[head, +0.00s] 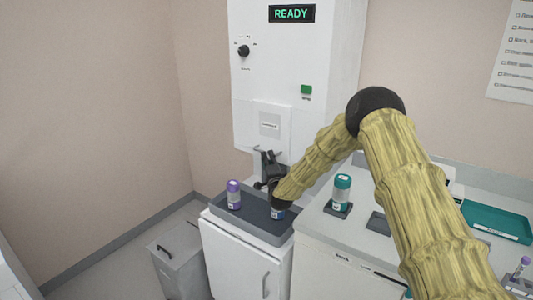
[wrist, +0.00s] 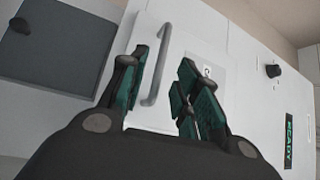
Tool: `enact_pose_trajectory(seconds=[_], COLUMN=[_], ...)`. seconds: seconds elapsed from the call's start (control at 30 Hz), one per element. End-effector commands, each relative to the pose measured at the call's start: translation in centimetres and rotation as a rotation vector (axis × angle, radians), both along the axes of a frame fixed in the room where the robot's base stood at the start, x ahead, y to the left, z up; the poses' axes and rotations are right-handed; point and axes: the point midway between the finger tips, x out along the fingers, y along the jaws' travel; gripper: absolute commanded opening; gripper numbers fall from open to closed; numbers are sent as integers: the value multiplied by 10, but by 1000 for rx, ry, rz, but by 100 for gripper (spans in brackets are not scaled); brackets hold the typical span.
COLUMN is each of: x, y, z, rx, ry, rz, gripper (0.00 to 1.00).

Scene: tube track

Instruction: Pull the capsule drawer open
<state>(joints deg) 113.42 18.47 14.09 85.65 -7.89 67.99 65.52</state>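The capsule drawer (head: 262,116) is a white front with a small label, low on the tall white machine. It also shows in the wrist view (wrist: 188,42), where a grey bar handle (wrist: 154,88) stands beside the label. My gripper (head: 266,158) is just below the drawer label in the head view and hides the handle there. In the wrist view my gripper (wrist: 163,62) is open, with its dark green-padded fingers apart on either side of the handle. I cannot tell whether either finger touches the handle. The drawer front looks flush with the machine.
Below is a dark tray (head: 218,207) with a purple-capped capsule (head: 234,195) and a blue-labelled one (head: 278,213). A teal-capped capsule (head: 342,190) stands on the right counter, near a teal tray (head: 497,222). The machine's display (head: 291,14) reads READY. A grey bin (head: 180,264) stands lower left.

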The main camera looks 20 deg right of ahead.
Motion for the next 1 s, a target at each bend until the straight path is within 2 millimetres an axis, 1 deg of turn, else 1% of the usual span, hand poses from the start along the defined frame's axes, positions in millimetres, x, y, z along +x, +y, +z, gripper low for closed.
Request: enact_pose_trajectory(seconds=[0.03, 0.1, 0.3, 0.5, 0.73, 0.77, 0.9, 0.93, 1.0], x=[8, 17, 35, 42, 42, 42, 42, 42, 42], y=[-1, -2, -4, -5, -5, -5, -5, -5, -5], z=[3, 4, 5, 6, 5, 5, 5, 5, 5], rx=[-2, -2, -1, -1, -1, -1, -1, -1, -1], ry=[-1, -1, 0, 0, 0, 0, 0, 0, 1], rz=[-1, 0, 1, 0, 0, 0, 0, 0, 0], gripper=[32, 32, 32, 32, 32, 30, 5, 0, 0])
